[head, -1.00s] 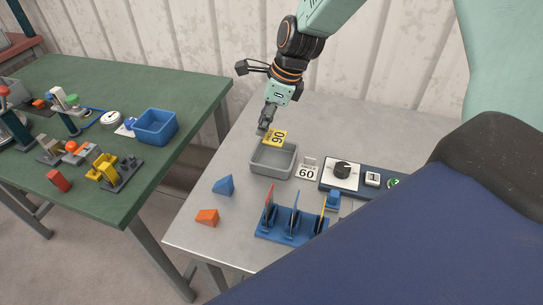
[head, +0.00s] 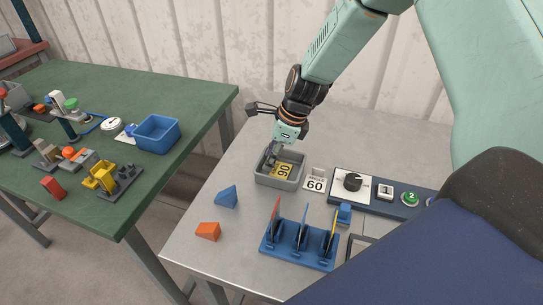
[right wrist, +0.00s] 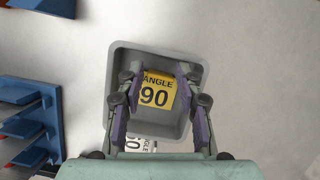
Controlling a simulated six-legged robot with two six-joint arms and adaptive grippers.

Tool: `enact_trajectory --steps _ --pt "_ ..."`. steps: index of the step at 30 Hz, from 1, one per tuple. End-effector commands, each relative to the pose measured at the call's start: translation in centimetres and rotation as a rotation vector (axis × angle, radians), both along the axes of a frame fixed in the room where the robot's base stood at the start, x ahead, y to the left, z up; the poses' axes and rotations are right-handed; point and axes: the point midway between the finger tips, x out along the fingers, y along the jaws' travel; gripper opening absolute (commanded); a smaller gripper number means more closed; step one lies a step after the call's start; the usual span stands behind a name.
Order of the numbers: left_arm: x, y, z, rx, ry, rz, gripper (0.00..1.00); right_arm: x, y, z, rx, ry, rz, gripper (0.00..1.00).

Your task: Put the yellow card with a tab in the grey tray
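The yellow card (head: 284,170), marked ANGLE 90, is inside the grey tray (head: 292,184) and leans or lies at a tilt. In the right wrist view the card (right wrist: 157,92) shows face up within the walls of the tray (right wrist: 193,60). My right gripper (head: 272,156) points down into the tray beside the card. In the right wrist view its fingers (right wrist: 160,98) are spread to either side of the card, with gaps visible. The card's tab cannot be made out. My left gripper is not in view.
A white ANGLE 60 card (head: 315,183) stands right of the tray, near a dial panel (head: 362,190). A blue rack (head: 298,249), a blue wedge (head: 227,196) and an orange block (head: 208,231) are nearer. A green table (head: 110,190) stands to the left.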

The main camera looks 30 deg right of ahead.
Motion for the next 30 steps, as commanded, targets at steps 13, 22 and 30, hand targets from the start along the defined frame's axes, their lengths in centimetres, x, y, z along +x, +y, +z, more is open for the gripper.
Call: enact_trajectory --steps 13,22,30 --pt "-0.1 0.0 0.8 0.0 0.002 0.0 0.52 -0.3 -0.2 1.3 0.002 0.001 0.001 0.38" --pt "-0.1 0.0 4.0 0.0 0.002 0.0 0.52 -1.3 -1.4 6.5 0.003 -0.001 0.0 0.38" --pt "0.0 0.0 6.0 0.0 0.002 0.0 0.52 -2.2 -2.5 10.4 0.003 -0.001 -0.001 0.38"
